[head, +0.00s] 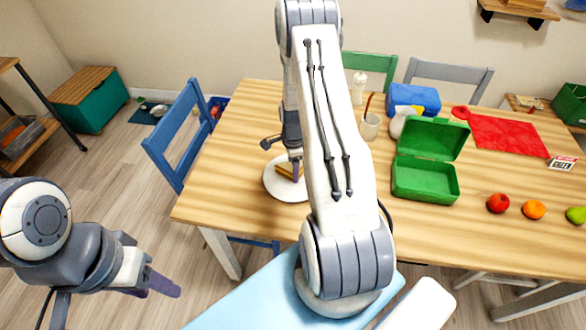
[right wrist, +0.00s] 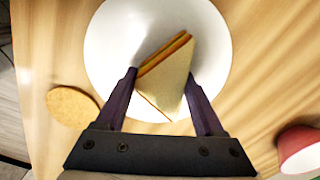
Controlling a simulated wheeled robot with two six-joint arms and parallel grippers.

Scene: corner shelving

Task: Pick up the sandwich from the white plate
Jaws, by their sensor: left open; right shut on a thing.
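The white plate (head: 272,184) lies near the left end of the wooden table in the head view. The sandwich (head: 285,172), a cut triangle with an orange-yellow filling, is on it, partly hidden by my right gripper (head: 294,170). In the right wrist view the sandwich (right wrist: 168,84) sits between the fingers of my right gripper (right wrist: 160,78), over the plate (right wrist: 115,45). The right gripper is shut on the sandwich; I cannot tell whether it is clear of the plate. My left gripper (head: 165,286) is open and empty, off the table at lower left.
A round cork coaster (right wrist: 72,106) and a red object (right wrist: 300,150) flank the gripper in the wrist view. An open green box (head: 425,180), a cup (head: 370,127), a blue box (head: 413,97) and fruit (head: 498,203) stand to the right. A blue chair (head: 178,135) is left.

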